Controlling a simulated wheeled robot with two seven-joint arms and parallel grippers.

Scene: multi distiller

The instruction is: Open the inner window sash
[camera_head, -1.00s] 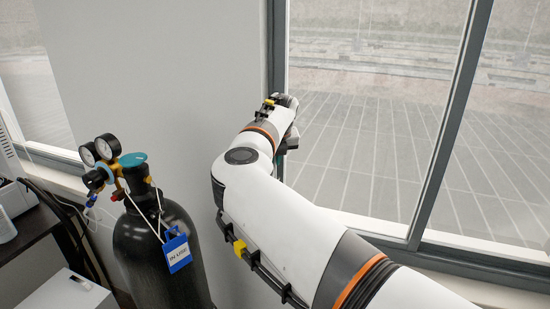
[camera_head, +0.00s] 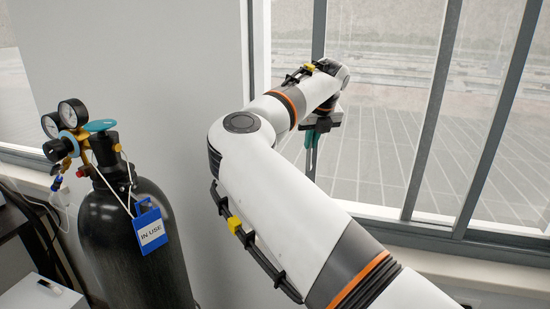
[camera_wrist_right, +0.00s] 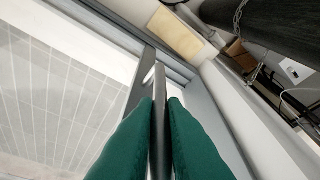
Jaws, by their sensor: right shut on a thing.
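The inner window sash (camera_head: 319,32) shows its dark grey left stile upright, standing apart from the fixed window frame (camera_head: 247,70) with an open gap between them. My right gripper (camera_head: 314,133) is at this stile, partly hidden by my own wrist. In the right wrist view, the gripper's two green fingers (camera_wrist_right: 163,104) lie on either side of the dark stile (camera_wrist_right: 159,140) and are shut on it. My left gripper is not in view.
A black gas cylinder (camera_head: 128,245) with gauges and a blue "IN USE" tag (camera_head: 150,229) stands at the left, beside my right arm. Grey window uprights (camera_head: 502,105) stand at the right. The sill (camera_head: 480,272) looks clear.

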